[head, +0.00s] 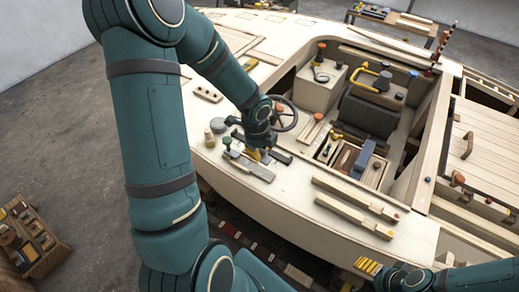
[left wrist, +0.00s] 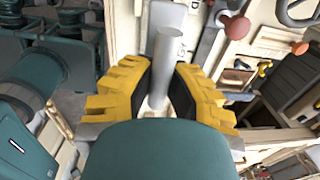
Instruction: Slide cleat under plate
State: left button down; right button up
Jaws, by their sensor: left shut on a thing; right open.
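My left gripper (head: 262,153) is low over the pale deck, left of the cockpit. In the left wrist view its yellow fingers (left wrist: 158,92) are shut on a grey rounded piece (left wrist: 167,55), which may be the cleat. A flat grey plate-like part (left wrist: 180,16) lies beyond it; I cannot tell whether they touch. In the head view the gripper and arm hide most of the held piece. A pale block (head: 248,167) with dark fittings lies beside the gripper on the deck. My right gripper (head: 368,266) is open at the bottom, off the hull's near edge.
A steering wheel (head: 284,113) stands just behind the left gripper. A green-topped knob (head: 227,143) and a small jar (head: 209,138) stand to its left. Two long wooden rails (head: 355,207) lie on the deck to the right.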

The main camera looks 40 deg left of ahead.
aim_at(260, 170)
pick_arm(q)
jog(key=shift+f, duration=0.15)
jog(key=shift+f+b, duration=3.25)
jog(key=shift+a+r+p, duration=0.1)
jog(key=shift+a+p, duration=0.15)
jog(key=shift+p, duration=0.1)
jog(key=shift+s+a+p, duration=0.2)
jog(key=shift+a+p, duration=0.55)
jog(key=shift+a, duration=0.35)
jog(key=shift+a+p, duration=0.45)
jog(key=shift+a, duration=0.1)
jog(key=shift+s+a, duration=0.1)
jog(key=shift+a, duration=0.3)
